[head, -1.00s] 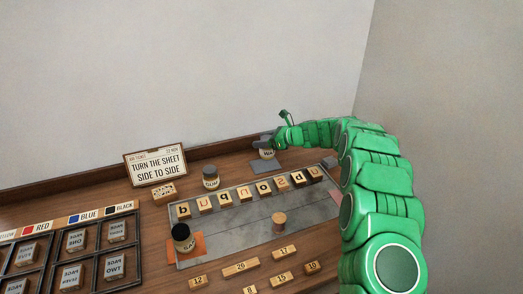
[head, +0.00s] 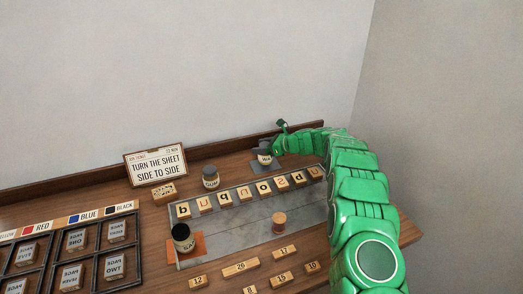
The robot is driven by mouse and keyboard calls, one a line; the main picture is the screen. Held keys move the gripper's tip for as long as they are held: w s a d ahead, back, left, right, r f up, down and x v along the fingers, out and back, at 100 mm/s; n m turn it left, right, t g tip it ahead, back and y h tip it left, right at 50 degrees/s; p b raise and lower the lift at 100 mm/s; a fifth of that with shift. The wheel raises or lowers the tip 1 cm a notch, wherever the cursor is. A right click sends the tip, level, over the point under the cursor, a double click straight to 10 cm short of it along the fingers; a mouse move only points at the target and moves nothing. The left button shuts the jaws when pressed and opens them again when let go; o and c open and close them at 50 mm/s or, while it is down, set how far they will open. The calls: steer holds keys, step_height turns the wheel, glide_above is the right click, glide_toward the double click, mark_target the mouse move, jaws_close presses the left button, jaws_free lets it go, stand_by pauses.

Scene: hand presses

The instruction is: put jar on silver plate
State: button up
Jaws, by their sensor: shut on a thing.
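My gripper (head: 274,147) is at the back of the bench, shut on a jar (head: 264,158) with a pale label and a grey top. The gripper partly hides the jar. The jar is upright at a small flat silver-grey plate (head: 283,168), covering part of it. I cannot tell whether its base touches the plate. A second grey-lidded jar (head: 210,178) stands on the wood to the left. A black-lidded jar (head: 182,239) stands on an orange plate (head: 189,258) at the front left.
A grey metal bed (head: 240,225) with a row of letter blocks and a wooden knob (head: 279,223) lies in front. Number blocks (head: 240,267) lie nearer. A sign (head: 155,165) and a compartment tray (head: 78,245) are at left. A wall rises behind.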

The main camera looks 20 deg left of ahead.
steer(key=shift+f, duration=0.7)
steer(key=shift+f, duration=0.15)
steer(key=o, duration=1.2)
steer(key=shift+r, duration=0.2)
steer(key=v, duration=1.2)
steer(key=shift+f, duration=0.1)
